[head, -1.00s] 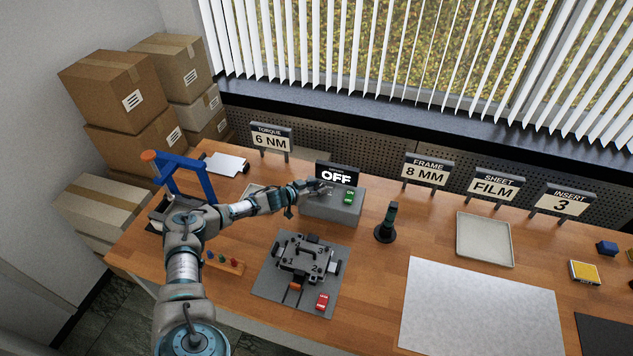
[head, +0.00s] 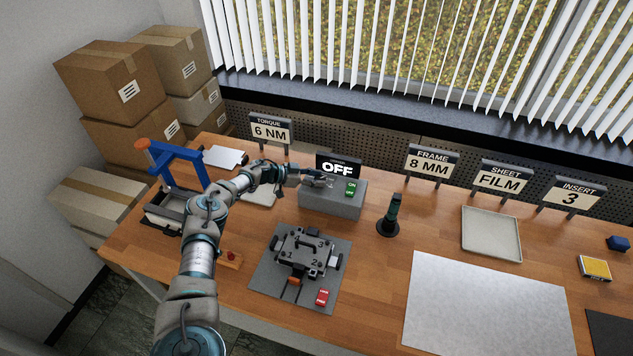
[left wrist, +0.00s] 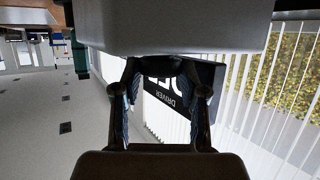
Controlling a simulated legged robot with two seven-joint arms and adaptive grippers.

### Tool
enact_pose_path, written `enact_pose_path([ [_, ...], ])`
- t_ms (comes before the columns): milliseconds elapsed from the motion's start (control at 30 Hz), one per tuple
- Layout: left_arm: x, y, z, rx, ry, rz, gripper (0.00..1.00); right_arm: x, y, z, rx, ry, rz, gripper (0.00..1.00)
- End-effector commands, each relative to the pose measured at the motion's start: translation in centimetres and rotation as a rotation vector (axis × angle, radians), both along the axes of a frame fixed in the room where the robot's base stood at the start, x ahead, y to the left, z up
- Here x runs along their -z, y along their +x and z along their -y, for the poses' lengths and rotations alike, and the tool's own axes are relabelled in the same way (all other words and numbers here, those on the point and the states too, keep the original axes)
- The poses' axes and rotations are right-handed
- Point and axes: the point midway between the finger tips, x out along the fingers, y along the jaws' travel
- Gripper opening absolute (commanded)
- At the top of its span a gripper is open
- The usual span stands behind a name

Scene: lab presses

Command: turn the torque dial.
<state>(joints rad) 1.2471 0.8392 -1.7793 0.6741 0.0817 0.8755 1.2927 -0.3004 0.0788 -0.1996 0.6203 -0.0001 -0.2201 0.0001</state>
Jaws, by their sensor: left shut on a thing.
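The grey driver box (head: 340,202) stands on the table with a black display (head: 338,167) that reads OFF. A green on/off switch (head: 351,189) is on its top right. My left gripper (head: 318,179) is at the left part of the box top, shut on the torque dial, which it mostly hides. In the left wrist view my two fingers (left wrist: 162,84) flank a dark piece against the pale box (left wrist: 170,27), with the tilted display (left wrist: 172,92) behind. A sign (head: 270,129) reads TORQUE 6 NM. The dial's pointer cannot be made out. My right gripper is not in view.
A press fixture (head: 303,251) on a grey mat is in front of the box. A dark upright tool (head: 391,215) stands just right of the box. A blue-framed press (head: 180,165) stands left of my arm. A white sheet (head: 485,305) lies at front right.

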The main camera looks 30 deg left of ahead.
Motion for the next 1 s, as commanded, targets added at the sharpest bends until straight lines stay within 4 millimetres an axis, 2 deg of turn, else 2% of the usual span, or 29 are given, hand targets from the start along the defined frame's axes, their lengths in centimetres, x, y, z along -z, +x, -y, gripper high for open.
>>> enact_pose_path([
  [367,0.2,-0.1,-0.2,-0.001,0.006,-0.002,0.08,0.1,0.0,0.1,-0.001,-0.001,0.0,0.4],
  [400,0.2,-0.1,-0.2,-0.001,0.006,-0.002,0.5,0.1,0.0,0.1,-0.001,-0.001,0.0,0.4],
  [467,0.2,-0.1,-0.2,0.0,0.005,-0.002,0.65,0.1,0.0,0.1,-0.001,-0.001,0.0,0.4],
  [500,0.1,0.0,-0.2,0.0,0.005,-0.002,0.68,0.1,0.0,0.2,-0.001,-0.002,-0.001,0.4],
  [800,-0.1,-0.2,-0.2,0.002,0.003,0.0,0.68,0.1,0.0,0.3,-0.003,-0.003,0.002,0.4],
  [1000,-1.1,-1.9,-2.0,-0.001,0.003,0.001,0.68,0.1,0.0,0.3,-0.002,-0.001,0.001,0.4],
])
